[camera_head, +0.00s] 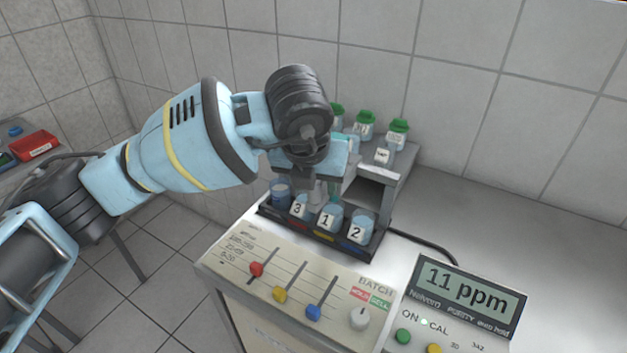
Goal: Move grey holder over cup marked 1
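The cup marked 1 (327,219) stands in a dark tray (316,238), between the cup marked 3 (299,209) and the cup marked 2 (361,229). Another blue cup (281,191) stands at the tray's left end. My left gripper (306,187) points down just above and behind cups 3 and 1. Its fingertips are largely hidden, so I cannot tell whether it is open or shut. A small greyish piece (319,192) shows beside its fingers; I cannot tell whether this is the grey holder or whether it is held. My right gripper is out of view.
A grey stand (397,170) behind the tray carries several green-capped bottles. In front is a batch panel (290,283) with coloured sliders and a knob. A meter (465,294) reading 11 ppm stands at right. The grey counter (510,215) farther right is clear.

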